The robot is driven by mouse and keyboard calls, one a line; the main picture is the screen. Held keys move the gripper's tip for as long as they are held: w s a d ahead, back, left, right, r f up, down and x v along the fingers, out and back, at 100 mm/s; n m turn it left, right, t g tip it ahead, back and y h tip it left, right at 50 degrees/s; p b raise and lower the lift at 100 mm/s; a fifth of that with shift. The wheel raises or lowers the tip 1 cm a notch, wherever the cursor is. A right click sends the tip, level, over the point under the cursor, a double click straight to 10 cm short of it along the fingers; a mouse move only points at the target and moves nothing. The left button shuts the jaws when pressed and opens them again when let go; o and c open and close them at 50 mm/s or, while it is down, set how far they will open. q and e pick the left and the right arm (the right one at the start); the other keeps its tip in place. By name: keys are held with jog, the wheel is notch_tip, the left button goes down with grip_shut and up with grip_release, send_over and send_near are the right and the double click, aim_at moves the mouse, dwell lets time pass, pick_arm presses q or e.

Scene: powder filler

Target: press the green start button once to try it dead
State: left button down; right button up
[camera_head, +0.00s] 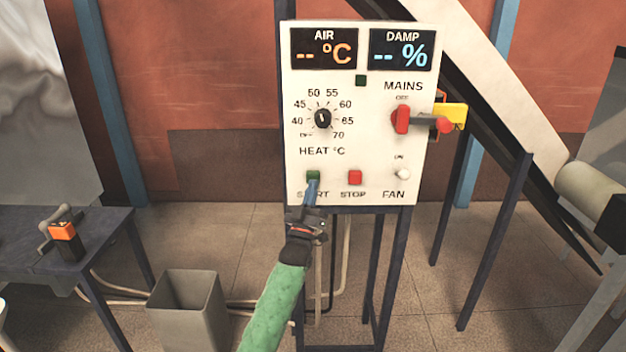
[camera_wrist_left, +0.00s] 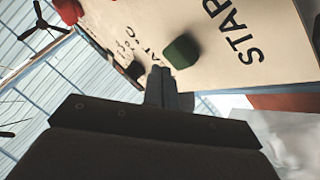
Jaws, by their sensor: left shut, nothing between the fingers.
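The green start button (camera_head: 313,175) is at the lower left of the white control panel (camera_head: 340,165), above the START label. My left gripper (camera_head: 313,187) is shut and empty, with its fingertips at or just below the button. In the left wrist view the green button (camera_wrist_left: 181,51) stands out from the panel (camera_wrist_left: 215,70), just beyond the closed fingertips (camera_wrist_left: 160,72). I cannot tell for sure whether they touch it. My right gripper is not in view.
The red stop button (camera_head: 355,177) and fan switch (camera_head: 402,174) are to the right. The mains lever (camera_head: 402,119) juts out with a yellow piece (camera_head: 455,115) behind it. Both displays show dashes. A grey bin (camera_head: 190,310) and a dark table (camera_head: 95,225) stand at left.

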pick_arm(q)
jog(key=shift+s+p, duration=0.7)
jog(key=shift+s, duration=1.85)
